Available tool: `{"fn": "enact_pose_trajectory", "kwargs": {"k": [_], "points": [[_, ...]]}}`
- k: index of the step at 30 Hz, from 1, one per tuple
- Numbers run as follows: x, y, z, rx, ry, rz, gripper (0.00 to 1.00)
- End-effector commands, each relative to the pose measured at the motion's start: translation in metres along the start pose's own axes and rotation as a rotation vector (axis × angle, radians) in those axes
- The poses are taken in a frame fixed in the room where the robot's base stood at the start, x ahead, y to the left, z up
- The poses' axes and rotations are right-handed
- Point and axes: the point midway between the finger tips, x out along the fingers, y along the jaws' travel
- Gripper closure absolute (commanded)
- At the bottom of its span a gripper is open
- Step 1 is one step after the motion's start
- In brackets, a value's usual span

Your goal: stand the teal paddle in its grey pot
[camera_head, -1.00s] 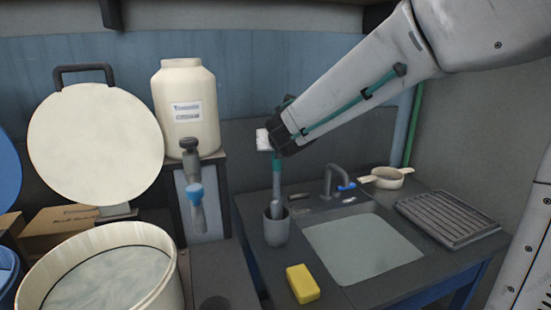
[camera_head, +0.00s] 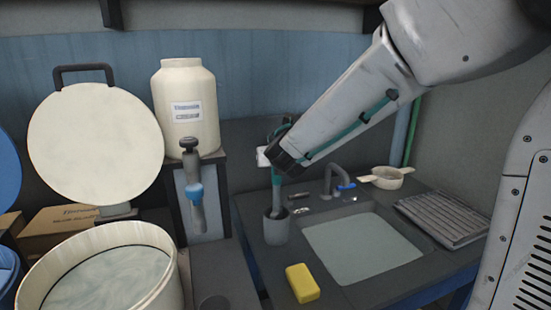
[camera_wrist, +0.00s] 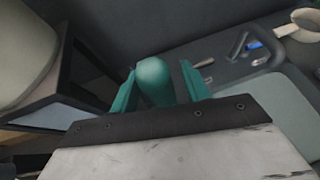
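The teal paddle (camera_head: 276,188) stands nearly upright, its lower end inside the grey pot (camera_head: 276,231) at the sink's left. The pot wall hides its bottom, so I cannot tell whether it touches the floor of the pot. My gripper (camera_wrist: 160,68) is at the paddle's upper end. In the wrist view the paddle's rounded teal top (camera_wrist: 154,78) lies between the two teal fingers. A gap shows between the top and the right finger, and the fingers look spread. In the head view my wrist partly covers the paddle's top.
The sink basin (camera_head: 362,250) lies right of the pot, with a faucet (camera_head: 333,180) behind it. A yellow sponge (camera_head: 302,283) lies in front. A ribbed rack (camera_head: 442,218) and a cream pan (camera_head: 386,178) are at right.

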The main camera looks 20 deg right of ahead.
Motion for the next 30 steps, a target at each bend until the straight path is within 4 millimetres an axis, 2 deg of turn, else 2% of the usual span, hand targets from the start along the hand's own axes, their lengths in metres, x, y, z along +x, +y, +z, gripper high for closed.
{"fn": "enact_pose_trajectory", "kwargs": {"k": [8,11,24,30], "points": [[-0.003,0.0,0.004,0.002,-0.002,0.0,0.53],[-0.015,0.0,0.004,0.002,-0.003,0.001,0.53],[-0.1,0.001,0.004,0.002,-0.004,0.003,0.53],[-0.118,0.001,0.003,0.001,-0.001,0.002,0.53]]}}
